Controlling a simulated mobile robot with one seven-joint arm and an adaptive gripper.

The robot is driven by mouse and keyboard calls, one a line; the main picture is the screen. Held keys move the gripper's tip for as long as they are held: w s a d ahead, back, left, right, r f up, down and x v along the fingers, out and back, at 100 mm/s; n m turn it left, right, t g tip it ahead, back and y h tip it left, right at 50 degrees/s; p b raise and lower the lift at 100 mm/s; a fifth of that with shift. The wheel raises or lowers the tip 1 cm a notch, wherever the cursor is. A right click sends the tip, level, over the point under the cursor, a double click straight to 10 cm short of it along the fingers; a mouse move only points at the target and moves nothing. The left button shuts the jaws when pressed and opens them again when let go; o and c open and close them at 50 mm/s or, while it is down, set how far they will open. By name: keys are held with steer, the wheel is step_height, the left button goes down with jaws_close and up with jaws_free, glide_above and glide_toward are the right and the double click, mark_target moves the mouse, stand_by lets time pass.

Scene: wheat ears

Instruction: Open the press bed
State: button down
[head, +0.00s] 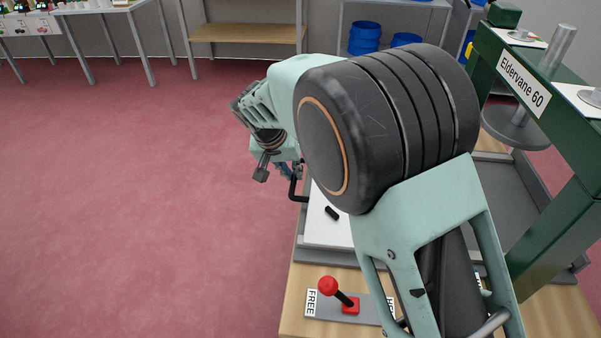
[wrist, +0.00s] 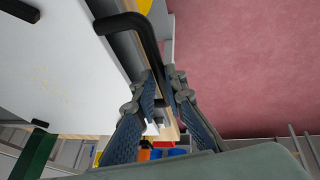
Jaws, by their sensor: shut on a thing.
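The press (head: 520,85) is a green frame labelled "Eldervane 60" at the right of the head view. Its bed, a white plate (head: 318,230) with a grey surround, is partly hidden by my arm. The plate also fills the left of the wrist view (wrist: 60,75). A bent black handle (head: 294,190) sticks out from the bed's left side. My gripper (wrist: 164,75) is shut on this handle (wrist: 145,30), one bar of which runs between the fingers. In the head view, my wrist hides most of the fingers.
A red-knobbed lever (head: 328,286) stands on the wooden bench front, leaning toward the "FREE" label (head: 311,303). A small black pull (head: 332,213) sits on the white plate. The red floor (head: 140,200) left of the bench is clear. Shelves (head: 248,32) stand at the back.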

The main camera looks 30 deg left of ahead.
steer(key=c, duration=2)
jaws_free()
steer(key=shift+o, duration=0.2)
steer(key=v, duration=1.2)
